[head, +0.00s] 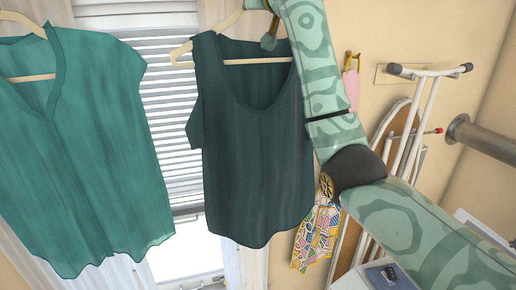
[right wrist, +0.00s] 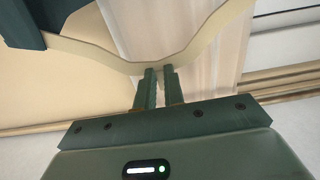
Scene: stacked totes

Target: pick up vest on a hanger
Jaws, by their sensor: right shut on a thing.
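The dark teal vest (head: 245,150) hangs upright on a pale wooden hanger (head: 183,52) in the middle of the head view. My right arm reaches up in front of the vest's right side, and its gripper end is mostly cut off at the top edge. In the right wrist view, my right gripper (right wrist: 161,72) is shut on the middle of the pale hanger (right wrist: 105,57). A corner of the dark vest (right wrist: 60,22) shows at the upper left there. The hanger's hook is out of view. My left gripper is not in view.
A lighter green top (head: 80,140) hangs on another hanger at the left. A window with blinds (head: 170,110) is behind. An ironing board (head: 385,150), a wall rack (head: 425,72), a patterned cloth (head: 318,235) and a grey pipe (head: 485,138) are at the right.

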